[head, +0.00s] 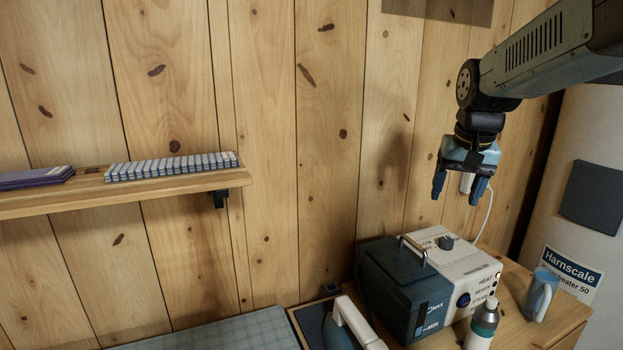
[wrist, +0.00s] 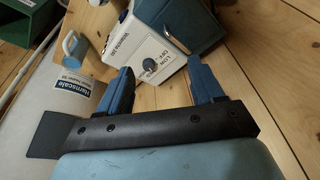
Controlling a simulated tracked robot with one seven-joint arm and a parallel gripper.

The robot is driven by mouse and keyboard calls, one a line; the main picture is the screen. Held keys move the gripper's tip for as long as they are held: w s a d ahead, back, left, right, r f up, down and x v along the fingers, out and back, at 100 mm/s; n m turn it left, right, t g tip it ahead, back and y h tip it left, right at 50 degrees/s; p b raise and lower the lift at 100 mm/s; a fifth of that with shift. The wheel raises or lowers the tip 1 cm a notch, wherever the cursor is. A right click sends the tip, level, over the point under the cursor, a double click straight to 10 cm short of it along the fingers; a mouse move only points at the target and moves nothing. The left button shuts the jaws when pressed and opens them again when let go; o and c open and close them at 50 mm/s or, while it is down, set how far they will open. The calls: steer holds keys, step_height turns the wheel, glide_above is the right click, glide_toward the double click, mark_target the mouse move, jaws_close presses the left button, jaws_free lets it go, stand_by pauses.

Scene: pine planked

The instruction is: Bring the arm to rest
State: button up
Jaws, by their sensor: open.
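My gripper (head: 461,187) hangs from the arm at the upper right of the head view, fingers pointing down. It is above the steam station and apart from it. In the wrist view its two blue fingers (wrist: 157,85) are spread, with nothing between them. The arm reaches in from the right edge of the head view.
A steam station (head: 393,290) with an iron (head: 352,325) beside it, a bottle (head: 483,325) and a blue mug (head: 540,294) stand below. The wall between shelf and gripper is clear.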

steer(key=s+a+f+n+t, duration=0.1)
steer(key=s+a, duration=0.1)
steer(key=s, duration=0.5)
steer(key=s+a+f+n+t, duration=0.1)
steer(key=s+a+n, duration=0.1)
steer(key=s, duration=0.5)
steer(key=shift+s+a+f+t, duration=0.15)
steer(key=shift+s+a+t, duration=0.05)
steer(key=shift+a+t, duration=0.25)
